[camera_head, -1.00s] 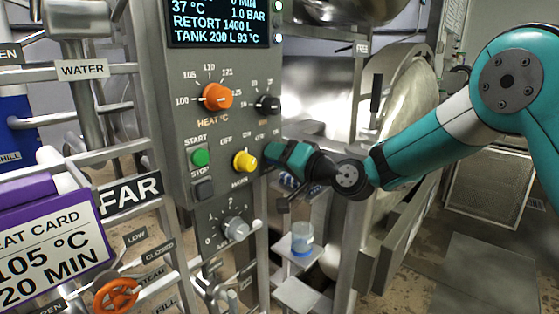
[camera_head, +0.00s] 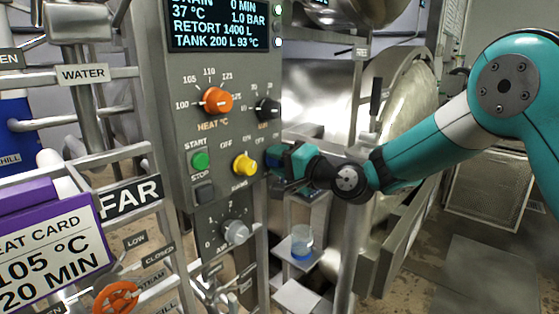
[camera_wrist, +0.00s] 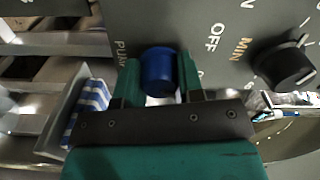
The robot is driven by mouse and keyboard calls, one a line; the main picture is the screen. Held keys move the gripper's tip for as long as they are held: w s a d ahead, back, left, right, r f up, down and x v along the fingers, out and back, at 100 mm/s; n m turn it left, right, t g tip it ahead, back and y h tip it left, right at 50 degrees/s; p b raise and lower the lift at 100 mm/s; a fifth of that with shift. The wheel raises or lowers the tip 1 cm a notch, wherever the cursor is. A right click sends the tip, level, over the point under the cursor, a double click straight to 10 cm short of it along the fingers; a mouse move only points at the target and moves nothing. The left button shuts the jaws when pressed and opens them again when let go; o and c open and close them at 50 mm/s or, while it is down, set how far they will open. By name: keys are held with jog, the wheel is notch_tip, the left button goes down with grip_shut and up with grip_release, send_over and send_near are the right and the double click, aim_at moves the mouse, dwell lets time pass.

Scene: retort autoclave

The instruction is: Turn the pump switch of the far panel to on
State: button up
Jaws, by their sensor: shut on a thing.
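The far panel (camera_head: 222,140) is a grey upright box beside a FAR sign (camera_head: 130,197). My gripper (camera_head: 274,158) is at the panel's right edge, right of the yellow knob. In the wrist view my gripper (camera_wrist: 160,78) has its two green fingers shut on a blue round knob, the pump switch (camera_wrist: 160,72). A partly covered label beginning "PUM" runs beside it, and OFF is printed above right. The knob is hidden behind my gripper in the head view. Its pointer direction cannot be made out.
The yellow knob (camera_head: 244,164), green start button (camera_head: 200,160), orange heat knob (camera_head: 216,100) and black knob (camera_head: 267,109) are close by on the panel. A grey knob (camera_head: 235,232) is below. A beaker (camera_head: 301,243) stands on a small shelf under my gripper.

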jog(key=o, duration=0.9)
jog(key=shift+b+v, duration=4.2)
jog(key=shift+v, duration=4.6)
jog(key=shift+a, duration=0.1)
